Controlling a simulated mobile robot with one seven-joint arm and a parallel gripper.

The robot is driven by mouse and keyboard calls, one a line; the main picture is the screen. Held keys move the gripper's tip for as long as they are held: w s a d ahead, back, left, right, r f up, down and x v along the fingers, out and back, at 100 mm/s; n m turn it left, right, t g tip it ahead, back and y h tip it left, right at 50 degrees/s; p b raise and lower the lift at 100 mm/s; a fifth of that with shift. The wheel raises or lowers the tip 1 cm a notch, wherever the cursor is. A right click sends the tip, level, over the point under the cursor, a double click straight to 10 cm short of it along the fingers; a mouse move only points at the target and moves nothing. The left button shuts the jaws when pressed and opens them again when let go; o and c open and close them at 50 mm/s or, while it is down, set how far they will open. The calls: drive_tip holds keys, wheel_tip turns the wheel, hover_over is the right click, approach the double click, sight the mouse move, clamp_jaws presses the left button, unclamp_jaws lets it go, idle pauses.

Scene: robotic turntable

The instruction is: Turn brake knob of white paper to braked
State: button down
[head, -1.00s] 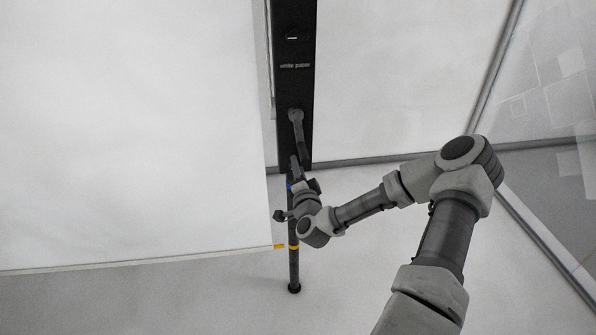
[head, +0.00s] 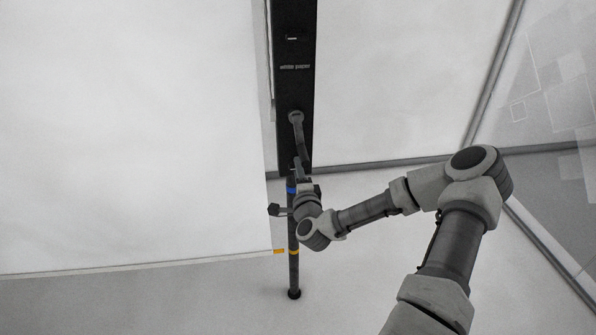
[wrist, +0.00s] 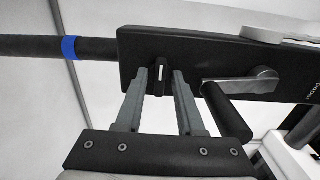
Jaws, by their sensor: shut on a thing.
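A black vertical panel (head: 296,88) lettered "white paper" stands right of a large white sheet (head: 130,130). In the wrist view, a small black knob (wrist: 159,76) with a white mark sits near the end of the panel (wrist: 215,48). The mark runs across the panel's length. My gripper (wrist: 164,80) has one finger on each side of this knob and is shut on it. In the head view my gripper (head: 300,175) is at the panel's lower end, and the knob is hidden there.
A grey crank lever (head: 298,135) hangs on the panel just above my gripper. In the wrist view its black grip (wrist: 228,112) is close beside my right finger. A dark pole with blue (head: 291,190) and yellow bands extends below the panel. The floor to the right looks clear.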

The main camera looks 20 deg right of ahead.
drive_tip(key=c, duration=0.9)
unclamp_jaws()
drive_tip(key=shift+o, duration=0.2)
drive_tip(key=p+v, duration=0.6)
drive_tip(key=v, duration=1.1)
drive_tip(key=shift+s, duration=0.25)
drive_tip(key=shift+a+r, duration=0.1)
